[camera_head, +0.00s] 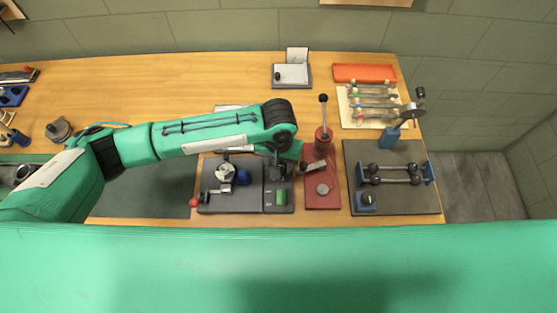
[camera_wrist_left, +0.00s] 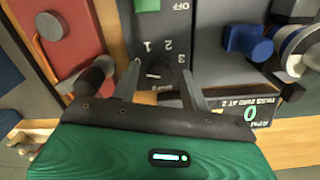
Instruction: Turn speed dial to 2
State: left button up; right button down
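The speed dial (camera_wrist_left: 157,71) is a small dark round knob on a dark panel, with white numbers 1, 2 and 3 beside it. Its pointer is too small to read. A digital display (camera_wrist_left: 248,113) next to it shows a green 0. A green switch block (camera_wrist_left: 147,4) marked OFF is on the same panel; it also shows in the head view (camera_head: 281,197). My left gripper (camera_wrist_left: 161,74) is open, with one finger on each side of the dial; contact cannot be told. In the head view the left gripper (camera_head: 279,166) is over the panel and hides the dial. My right gripper is out of view.
A red base (camera_head: 322,191) with an upright black-knobbed lever stands close right of the panel. A dark board (camera_head: 393,203) with a rod fixture lies farther right. A vise-like device (camera_head: 224,173) and a blue knob (camera_head: 243,177) are to the left.

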pick_arm(q)
jog(key=c, duration=0.8)
jog(key=shift+o, duration=0.3)
jog(key=m+p, duration=0.3)
jog(key=shift+r+m, duration=0.2)
jog(key=shift+m, duration=0.1)
jog(key=m+p, duration=0.3)
jog(key=m, duration=0.1)
jog(key=shift+d+m, duration=0.1)
jog(key=shift+m, duration=0.2)
jog(key=m+p, duration=0.2)
jog(key=m, duration=0.3)
jog(key=shift+f, duration=0.1)
jog(key=m, duration=0.3)
jog(key=shift+m, duration=0.4)
jog(key=shift+m+p, duration=0.35)
jog(key=shift+m, duration=1.05)
